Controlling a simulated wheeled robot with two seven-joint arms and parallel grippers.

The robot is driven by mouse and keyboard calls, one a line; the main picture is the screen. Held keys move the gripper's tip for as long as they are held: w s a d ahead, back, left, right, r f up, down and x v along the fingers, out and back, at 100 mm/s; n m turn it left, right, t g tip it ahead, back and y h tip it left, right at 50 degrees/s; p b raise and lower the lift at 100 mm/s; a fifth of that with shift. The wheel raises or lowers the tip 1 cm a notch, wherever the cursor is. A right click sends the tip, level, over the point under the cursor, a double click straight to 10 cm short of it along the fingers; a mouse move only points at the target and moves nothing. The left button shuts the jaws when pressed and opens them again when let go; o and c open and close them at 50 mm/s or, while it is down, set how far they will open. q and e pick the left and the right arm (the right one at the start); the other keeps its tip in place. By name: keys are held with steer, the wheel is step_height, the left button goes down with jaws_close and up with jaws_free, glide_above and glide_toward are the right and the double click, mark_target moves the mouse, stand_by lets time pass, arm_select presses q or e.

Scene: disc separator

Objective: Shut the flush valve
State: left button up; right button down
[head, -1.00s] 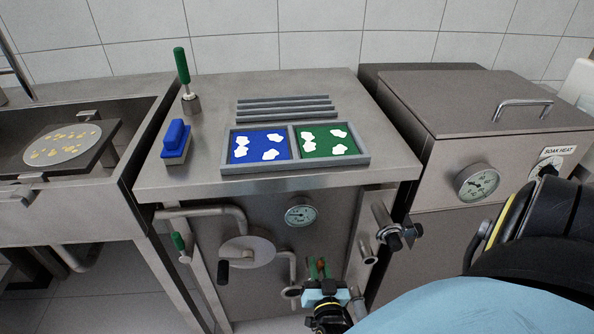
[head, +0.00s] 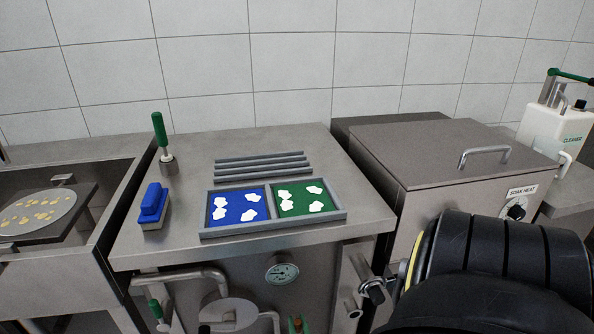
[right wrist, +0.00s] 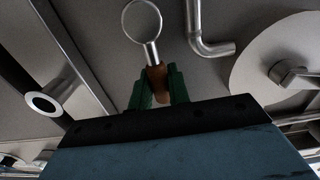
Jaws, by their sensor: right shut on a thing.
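In the head view only the tips of my right gripper (head: 297,325) show, at the bottom edge below the front of the steel cabinet (head: 330,270). My left gripper is in neither view.
A bent pipe (right wrist: 205,35) and a round plate (right wrist: 285,60) lie close to the grip. A framed tray (head: 337,218) and a blue brush (head: 152,205) rest on top.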

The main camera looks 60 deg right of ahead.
steer(key=c, duration=1.3)
jaws_free()
steer(key=shift+s+a, duration=0.25)
steer(key=shift+a, duration=0.05)
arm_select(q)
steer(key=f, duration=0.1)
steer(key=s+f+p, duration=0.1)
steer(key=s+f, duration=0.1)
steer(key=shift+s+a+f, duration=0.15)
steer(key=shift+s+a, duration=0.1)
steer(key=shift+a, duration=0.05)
arm_select(e)
steer(key=v, duration=1.2)
steer(key=shift+s+a, duration=0.2)
